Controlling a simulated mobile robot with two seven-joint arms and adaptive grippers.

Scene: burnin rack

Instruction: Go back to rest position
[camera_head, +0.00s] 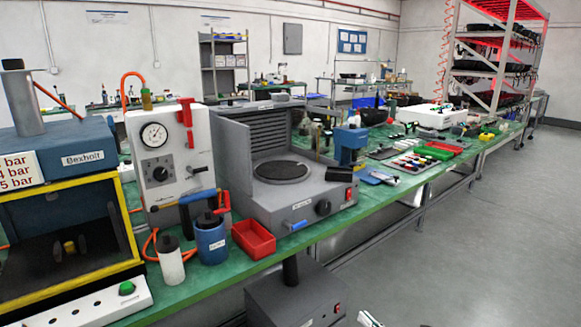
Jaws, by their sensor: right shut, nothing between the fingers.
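My right gripper (369,319) shows only as a small light-and-dark tip at the bottom edge, right of centre. It is in front of the green workbench (345,226), over the grey floor, apart from the bench items. It is shut with nothing in it. The rest of the right arm is out of frame. My left gripper is not in view.
A dark grey box (296,303) with a black post stands low before the bench, close left of my right gripper. On the bench are a grey turntable machine (300,205), a red tray (253,240) and a blue canister (211,241). Floor (480,230) at right is clear.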

